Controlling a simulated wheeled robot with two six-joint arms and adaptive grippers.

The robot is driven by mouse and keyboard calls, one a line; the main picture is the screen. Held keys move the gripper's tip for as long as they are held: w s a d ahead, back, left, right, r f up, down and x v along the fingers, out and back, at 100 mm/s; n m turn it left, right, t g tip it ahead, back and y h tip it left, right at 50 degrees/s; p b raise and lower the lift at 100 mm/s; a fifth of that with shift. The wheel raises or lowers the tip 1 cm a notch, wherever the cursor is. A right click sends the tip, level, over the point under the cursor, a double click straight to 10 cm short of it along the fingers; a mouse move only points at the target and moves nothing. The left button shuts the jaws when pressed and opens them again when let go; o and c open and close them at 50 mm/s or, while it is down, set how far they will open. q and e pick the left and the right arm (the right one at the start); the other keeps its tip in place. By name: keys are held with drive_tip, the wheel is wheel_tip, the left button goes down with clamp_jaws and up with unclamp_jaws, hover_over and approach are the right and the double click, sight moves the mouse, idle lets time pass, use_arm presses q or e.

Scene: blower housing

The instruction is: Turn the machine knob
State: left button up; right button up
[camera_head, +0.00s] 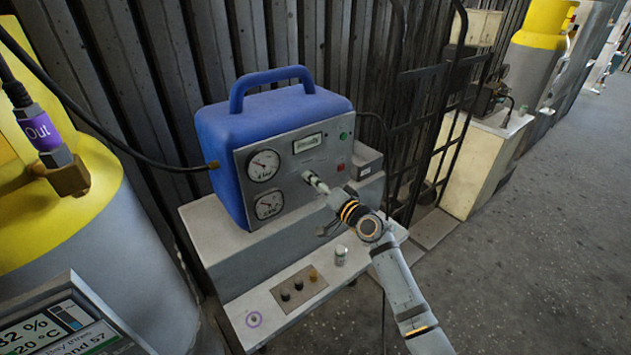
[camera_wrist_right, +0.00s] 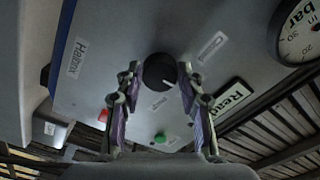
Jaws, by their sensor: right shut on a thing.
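The blue machine (camera_head: 222,150) has a grey front panel with two round gauges and a small display. Its black knob (camera_wrist_right: 159,71) shows in the right wrist view, with a pale pointer line on it. My right gripper (camera_head: 310,179) reaches the panel at the knob, right of the gauges. In the right wrist view my right gripper (camera_wrist_right: 156,88) has a finger on each side of the knob, shut on it. In the head view the gripper mostly hides the knob. My left gripper is not in view.
The machine stands on a grey stepped bench (camera_head: 230,262) with small knobs and a little can (camera_head: 341,255) on its lower shelf. A yellow and grey tank (camera_head: 75,215) stands at left. A black hand truck (camera_head: 432,120) leans at right. The floor at right is clear.

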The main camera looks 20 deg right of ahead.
drive_tip(key=shift+m, duration=0.4)
drive_tip(key=o, duration=1.2)
drive_tip(key=shift+s, duration=0.1)
drive_tip(key=v, duration=1.2)
